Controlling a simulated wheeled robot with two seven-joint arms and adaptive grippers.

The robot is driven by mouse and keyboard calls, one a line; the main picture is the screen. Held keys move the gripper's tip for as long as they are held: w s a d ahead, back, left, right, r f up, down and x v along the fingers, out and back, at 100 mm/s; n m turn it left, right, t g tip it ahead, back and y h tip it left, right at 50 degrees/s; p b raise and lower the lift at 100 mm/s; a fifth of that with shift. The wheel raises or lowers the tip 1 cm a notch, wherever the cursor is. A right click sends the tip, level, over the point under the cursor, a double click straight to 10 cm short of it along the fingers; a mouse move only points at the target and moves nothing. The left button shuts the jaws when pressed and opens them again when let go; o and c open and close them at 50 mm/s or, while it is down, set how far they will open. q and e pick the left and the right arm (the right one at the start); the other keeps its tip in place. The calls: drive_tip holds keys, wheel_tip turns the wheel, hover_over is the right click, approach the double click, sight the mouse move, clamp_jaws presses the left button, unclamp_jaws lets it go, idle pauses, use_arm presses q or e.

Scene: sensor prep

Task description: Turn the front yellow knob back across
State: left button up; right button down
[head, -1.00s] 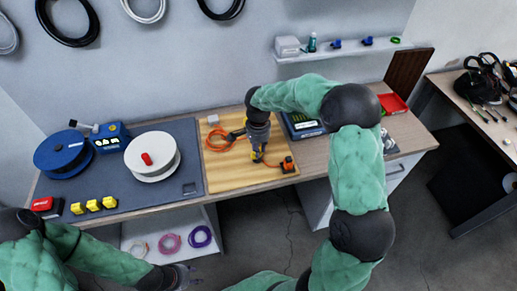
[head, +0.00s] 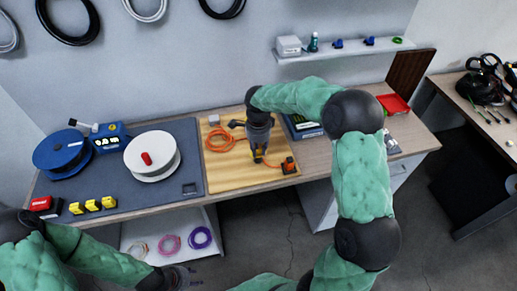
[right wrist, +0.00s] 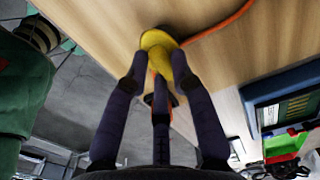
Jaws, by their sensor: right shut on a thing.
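The yellow knob (head: 258,157) is near the front middle of the light wooden board. In the right wrist view the knob (right wrist: 157,42) is a rounded yellow piece with a raised handle. My right gripper (head: 258,149) points down over it and is shut on it, with the dark fingers (right wrist: 158,75) around the handle. Parts of the knob are hidden by the fingers. My left gripper (head: 183,274) is low in the head view, in front of the bench and away from the knob; its jaws are too unclear to read.
An orange cable (head: 220,139) lies coiled left of the knob and an orange-and-black block (head: 288,165) stands to its right. A dark mat (head: 186,150) with a white spool (head: 140,166) is on the left. A dark instrument (head: 304,127) stands behind right.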

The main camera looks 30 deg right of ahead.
sight(258, 151)
idle(0.4)
drive_tip(key=c, duration=1)
unclamp_jaws()
drive_tip(key=shift+c, duration=0.2)
wheel_tip(258, 151, up, 12)
